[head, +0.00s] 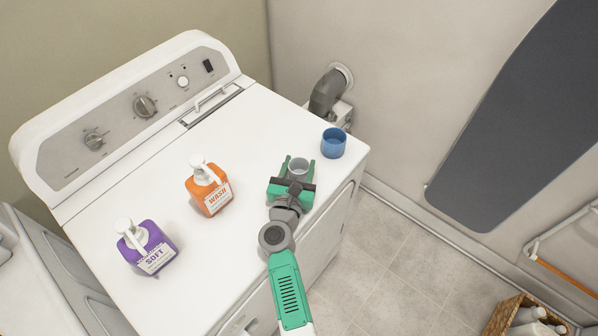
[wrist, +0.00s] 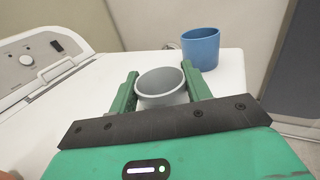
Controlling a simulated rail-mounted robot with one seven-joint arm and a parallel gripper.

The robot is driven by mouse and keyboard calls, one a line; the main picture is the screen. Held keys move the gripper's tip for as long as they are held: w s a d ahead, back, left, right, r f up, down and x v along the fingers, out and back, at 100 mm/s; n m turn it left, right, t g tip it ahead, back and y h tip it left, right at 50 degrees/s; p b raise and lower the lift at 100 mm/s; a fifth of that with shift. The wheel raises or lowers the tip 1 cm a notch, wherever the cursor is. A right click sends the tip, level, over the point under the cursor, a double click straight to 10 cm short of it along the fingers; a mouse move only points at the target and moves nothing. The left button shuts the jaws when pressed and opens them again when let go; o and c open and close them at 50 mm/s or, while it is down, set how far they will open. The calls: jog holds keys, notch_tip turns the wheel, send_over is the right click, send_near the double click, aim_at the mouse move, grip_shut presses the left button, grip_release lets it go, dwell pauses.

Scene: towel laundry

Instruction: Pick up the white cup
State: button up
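The white cup (head: 299,166) looks pale grey-white and stands upright near the right front of the white machine's top. It also shows in the wrist view (wrist: 162,85), with its open rim up. My gripper (head: 298,172) has its two green fingers on either side of the cup, with the cup between them. In the wrist view my gripper (wrist: 160,88) has both fingers very close to the cup's sides. I cannot tell whether they press on it or leave a thin gap. The cup's lower part is hidden.
A blue cup (head: 333,143) stands just beyond, to the right, near the machine's edge; it also shows in the wrist view (wrist: 201,48). An orange bottle (head: 208,188) and a purple bottle (head: 147,247) stand to the left. The machine top (head: 250,135) behind is clear.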

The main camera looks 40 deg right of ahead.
aim_at(297, 161)
jog(key=shift+r+p, duration=0.35)
jog(key=shift+r, duration=0.25)
jog(key=r+p, duration=0.1)
jog(key=a+r+p, duration=0.1)
jog(key=shift+s+r, duration=0.15)
jog(key=shift+r, duration=0.25)
jog(key=w+a+r+p+v, duration=0.1)
jog(key=p+v, duration=0.2)
jog(key=v, duration=1.2)
jog(key=shift+w, duration=0.15)
jog(key=shift+d, duration=0.1)
